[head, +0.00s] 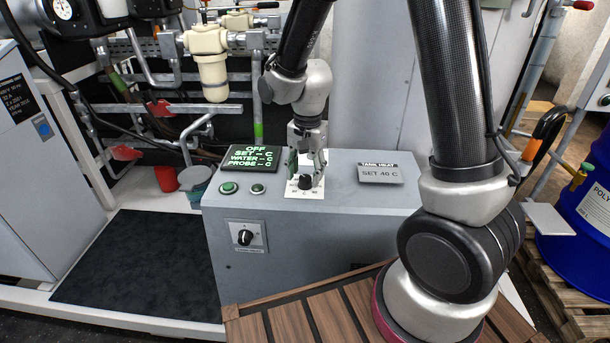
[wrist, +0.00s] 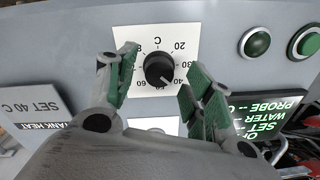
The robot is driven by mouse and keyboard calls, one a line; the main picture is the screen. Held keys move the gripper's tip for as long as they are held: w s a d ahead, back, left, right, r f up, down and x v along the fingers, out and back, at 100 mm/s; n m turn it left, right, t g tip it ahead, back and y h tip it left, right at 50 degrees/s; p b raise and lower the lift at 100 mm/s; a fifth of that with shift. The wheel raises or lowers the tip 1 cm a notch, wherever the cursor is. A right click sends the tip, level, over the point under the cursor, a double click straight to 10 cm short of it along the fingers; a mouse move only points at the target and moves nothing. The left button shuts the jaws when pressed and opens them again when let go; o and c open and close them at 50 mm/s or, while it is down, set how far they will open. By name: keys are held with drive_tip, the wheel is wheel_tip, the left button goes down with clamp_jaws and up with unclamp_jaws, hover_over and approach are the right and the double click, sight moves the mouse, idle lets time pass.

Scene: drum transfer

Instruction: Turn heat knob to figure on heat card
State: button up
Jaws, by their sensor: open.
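The black heat knob (wrist: 158,69) sits on a white dial plate (wrist: 150,35) with figures around it. Its white mark points to the lower right in the wrist view, near the 40 and 50; I cannot tell exactly which. In the head view the knob (head: 305,182) is on top of the grey control box. The heat card (head: 380,173) reads "TANK HEAT, SET 40 C"; it also shows in the wrist view (wrist: 38,103). My gripper (head: 306,171) points down over the knob. It is open, with one green-padded finger on each side, and contact is not visible.
A display (head: 247,159) left of the dial reads OFF, with dashes for set, water and probe. Two green buttons (head: 229,188) sit in front of it. A black rotary switch (head: 245,236) is on the box front. A blue drum (head: 585,215) stands at right.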

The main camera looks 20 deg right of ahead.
sight(308, 179)
wheel_tip(308, 179, up, 11)
drive_tip(key=shift+s+d+f, duration=0.15)
drive_tip(key=shift+f, duration=0.05)
idle(0.4)
drive_tip(key=s+d+r+n+t, duration=0.2)
drive_tip(key=s+d+r+n, duration=0.2)
drive_tip(key=s+d, duration=0.3)
drive_tip(key=s+d+r+n+t, duration=0.2)
drive_tip(key=s+d+r+n, duration=0.2)
drive_tip(key=s+d+r, duration=0.3)
drive_tip(key=s, duration=0.5)
drive_tip(key=shift+s+d, duration=0.2)
drive_tip(key=shift+s, duration=0.05)
drive_tip(key=shift+d, duration=0.15)
drive_tip(key=shift+c, duration=0.4)
